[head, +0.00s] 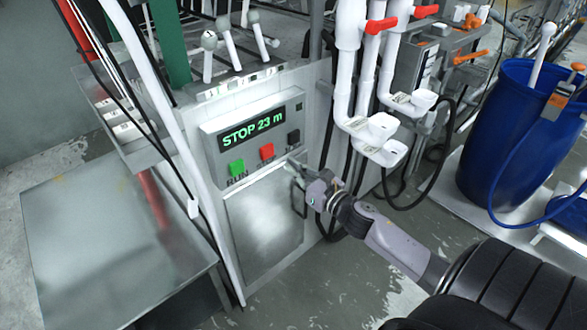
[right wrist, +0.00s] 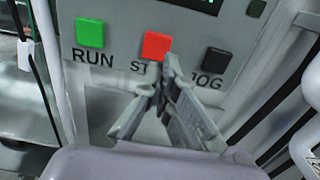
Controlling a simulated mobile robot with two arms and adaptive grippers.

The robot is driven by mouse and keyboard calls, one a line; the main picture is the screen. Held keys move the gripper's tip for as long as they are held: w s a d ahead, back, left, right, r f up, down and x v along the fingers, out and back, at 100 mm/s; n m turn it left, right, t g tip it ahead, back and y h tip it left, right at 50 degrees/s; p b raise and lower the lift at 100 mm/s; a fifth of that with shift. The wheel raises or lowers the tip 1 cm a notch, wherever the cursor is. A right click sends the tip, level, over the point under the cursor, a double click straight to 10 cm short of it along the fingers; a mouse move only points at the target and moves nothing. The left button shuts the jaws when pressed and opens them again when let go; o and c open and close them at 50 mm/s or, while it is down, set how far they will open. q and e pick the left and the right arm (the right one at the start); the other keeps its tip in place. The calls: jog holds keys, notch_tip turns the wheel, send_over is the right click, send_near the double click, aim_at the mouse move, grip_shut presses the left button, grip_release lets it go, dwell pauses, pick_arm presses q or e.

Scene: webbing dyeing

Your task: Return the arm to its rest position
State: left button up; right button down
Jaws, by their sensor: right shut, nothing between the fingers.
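My right gripper (head: 294,164) is in front of the control panel, just below and right of the red button, and holds nothing. In the right wrist view its fingertips (right wrist: 161,70) are together, just below the red STOP button (right wrist: 156,45), covering part of its label. I cannot tell whether they touch the panel. The control panel (head: 212,140) has a display (head: 252,131) reading "STOP 23 m". It carries a green RUN button (head: 237,167), the red button (head: 266,151) and a black JOG button (head: 293,137). My left gripper is not in view.
White pipes with red valve handles (head: 381,25) and white cups (head: 370,128) stand right of the panel. Black hoses (head: 437,180) hang below them. A blue barrel (head: 515,140) stands at right. A metal table (head: 100,250) is at left. Floor shows below the right arm.

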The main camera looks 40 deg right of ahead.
dwell(0.3)
jog(key=s+d+f+m+g+h+p, duration=0.1)
jog(key=s+f+m+g, duration=0.15)
jog(key=f+m, duration=0.55)
jog(key=s+d+f+m+g+h+p, duration=0.1)
jog(key=s+f+m+g, duration=0.15)
jog(key=f, duration=0.85)
jog(key=s+a+f+m+g, duration=0.1)
jog(key=s+f+m+g, duration=0.1)
jog(key=s+f+m, duration=0.45)
jog(key=s+a+f+m+g, duration=0.2)
jog(key=s+f+m, duration=0.15)
jog(key=f, duration=0.55)
jog(key=s+a+f+m+g+p, duration=0.1)
jog(key=s+a+f+m, duration=0.3)
jog(key=s, duration=0.6)
jog(key=s+a+f+m+g, duration=0.4)
jog(key=s+f, duration=0.3)
jog(key=s, duration=0.4)
jog(key=s+a+f+m+g+p, duration=0.1)
jog(key=s+a+f+m+g, duration=0.2)
jog(key=s, duration=0.7)
jog(key=a+f+m, duration=0.2)
jog(key=a+m, duration=0.1)
jog(key=shift+s+f+y+p, duration=0.15)
jog(key=shift+s+y+p, duration=0.1)
jog(key=shift+y+p, duration=0.15)
